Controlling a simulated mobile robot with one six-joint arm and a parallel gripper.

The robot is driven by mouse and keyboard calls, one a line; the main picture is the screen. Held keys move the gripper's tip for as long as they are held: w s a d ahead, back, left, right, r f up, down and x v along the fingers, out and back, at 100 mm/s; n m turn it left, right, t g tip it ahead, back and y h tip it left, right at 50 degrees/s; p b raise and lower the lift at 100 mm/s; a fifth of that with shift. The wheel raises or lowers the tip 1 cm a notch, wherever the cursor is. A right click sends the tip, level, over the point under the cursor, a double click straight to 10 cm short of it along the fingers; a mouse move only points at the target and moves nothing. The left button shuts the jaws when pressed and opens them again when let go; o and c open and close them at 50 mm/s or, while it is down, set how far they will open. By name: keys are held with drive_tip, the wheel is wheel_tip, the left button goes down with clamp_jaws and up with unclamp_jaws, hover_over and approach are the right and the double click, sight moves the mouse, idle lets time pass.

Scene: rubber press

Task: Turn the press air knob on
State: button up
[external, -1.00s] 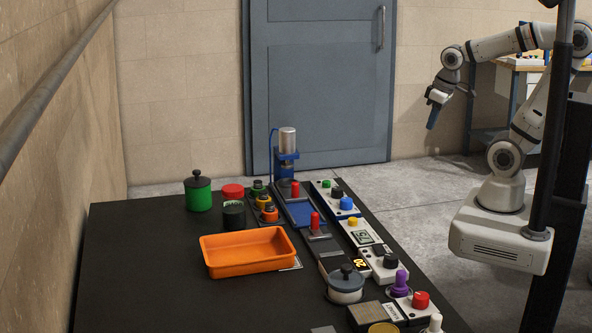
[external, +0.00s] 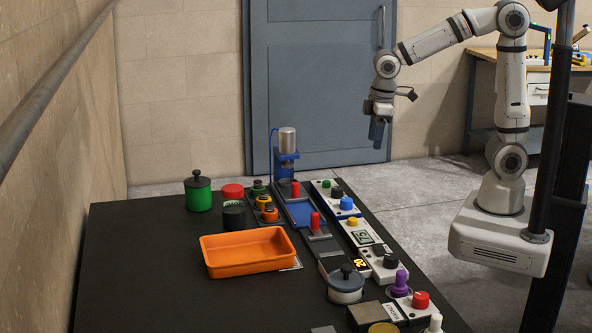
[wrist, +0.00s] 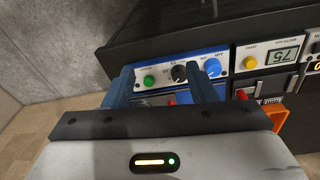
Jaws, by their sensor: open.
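The press control panel (external: 324,188) is a white strip beside the blue press (external: 286,165). It carries a green button (external: 326,183), a black knob (external: 337,192) and a blue knob (external: 347,203). The wrist view shows the same black knob (wrist: 180,73) and blue knob (wrist: 212,67); the small labels are too blurred to tell which one is the air knob. My gripper (external: 377,143) is open and empty, pointing down in the air beyond the table's right side. In the wrist view its fingers (wrist: 162,80) spread across the panel, with no visible contact.
A panel with a yellow button and a display (external: 363,234) stands nearer the camera. An orange tray (external: 225,268), a green lidded pot (external: 198,197) and several other knobs and containers share the black table. The air around my gripper is clear.

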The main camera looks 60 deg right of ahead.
sight(346, 199)
drive_tip(key=a+f+n, duration=0.1)
drive_tip(key=a+f, duration=0.1)
drive_tip(key=a, duration=0.2)
drive_tip(key=w+a+f+n, duration=0.1)
drive_tip(key=a+f, duration=0.1)
drive_tip(key=a, duration=0.3)
drive_tip(key=a+f+n, duration=0.1)
drive_tip(key=a+n, duration=0.1)
drive_tip(key=a, duration=0.3)
drive_tip(key=shift+w+f+g+h, duration=0.25)
drive_tip(key=shift+f+g+h, duration=0.05)
drive_tip(key=shift+f+g, duration=0.1)
drive_tip(key=shift+a+f, duration=0.15)
drive_tip(key=shift+f, duration=0.15)
drive_tip(key=f, duration=0.7)
drive_tip(key=shift+w+d+f, duration=0.1)
drive_tip(key=shift+w+d, duration=0.1)
drive_tip(key=c, duration=1)
drive_tip(key=shift+o, duration=0.2)
